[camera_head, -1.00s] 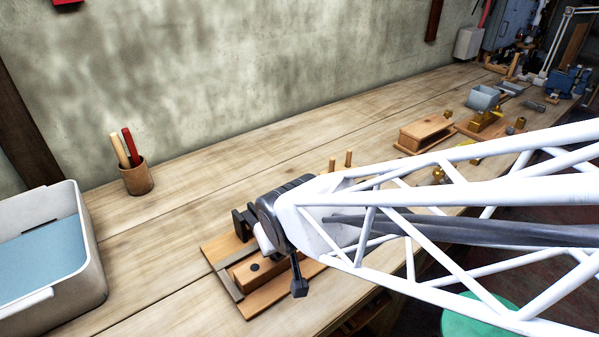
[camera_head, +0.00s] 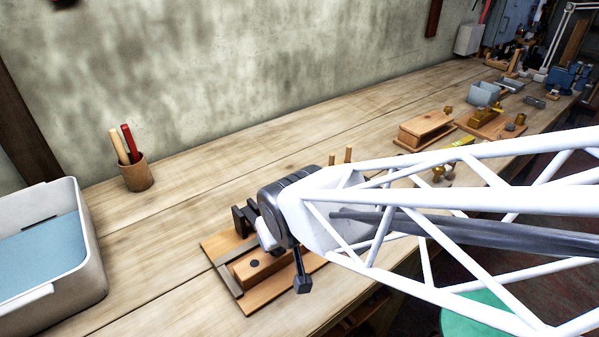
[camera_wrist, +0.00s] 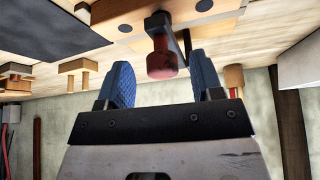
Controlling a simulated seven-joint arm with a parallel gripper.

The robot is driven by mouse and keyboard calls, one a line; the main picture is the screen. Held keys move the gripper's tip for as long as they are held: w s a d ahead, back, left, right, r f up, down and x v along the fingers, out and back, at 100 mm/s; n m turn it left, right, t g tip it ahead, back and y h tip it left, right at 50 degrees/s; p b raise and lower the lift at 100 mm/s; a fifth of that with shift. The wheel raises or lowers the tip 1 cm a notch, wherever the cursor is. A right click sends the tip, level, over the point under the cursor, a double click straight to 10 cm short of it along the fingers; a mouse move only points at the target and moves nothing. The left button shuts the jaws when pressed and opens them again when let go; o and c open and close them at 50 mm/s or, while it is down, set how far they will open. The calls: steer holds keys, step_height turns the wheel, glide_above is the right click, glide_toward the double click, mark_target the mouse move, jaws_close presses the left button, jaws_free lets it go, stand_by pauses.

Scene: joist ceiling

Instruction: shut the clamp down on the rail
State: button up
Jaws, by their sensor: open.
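The clamp shows in the wrist view as a red-tipped handle (camera_wrist: 162,62) on a dark arm, standing between my fingers. My gripper (camera_wrist: 163,70) is open, with one blue-padded finger on each side of the handle; I cannot tell whether either pad touches it. The wooden bar with dark bolt heads (camera_wrist: 110,12), probably the rail, lies beyond the handle. In the head view the bar (camera_head: 266,266) sits on a wooden base board (camera_head: 247,304) with a grey strip. My gripper (camera_head: 272,252) is over this board and hides the clamp there.
A white bin with a blue bottom (camera_head: 92,262) stands at the left. A wooden cup (camera_head: 138,178) with red and tan handles is near the wall. Wooden fixtures (camera_head: 425,133) stand farther right along the bench. The bench between cup and board is clear.

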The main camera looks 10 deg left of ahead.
steer(key=shift+v, duration=2.85)
steer(key=s+d+r+m+g+h, duration=0.1)
steer(key=s+d+m, duration=0.1)
steer(key=d, duration=1.1)
steer(key=s+d+r+m+g+h, duration=0.1)
steer(key=d+m, duration=0.4)
steer(key=d, duration=0.8)
steer(key=shift+s+d+r+h, duration=0.3)
steer(key=shift+s+r+h, duration=0.35)
steer(key=shift+s, duration=0.25)
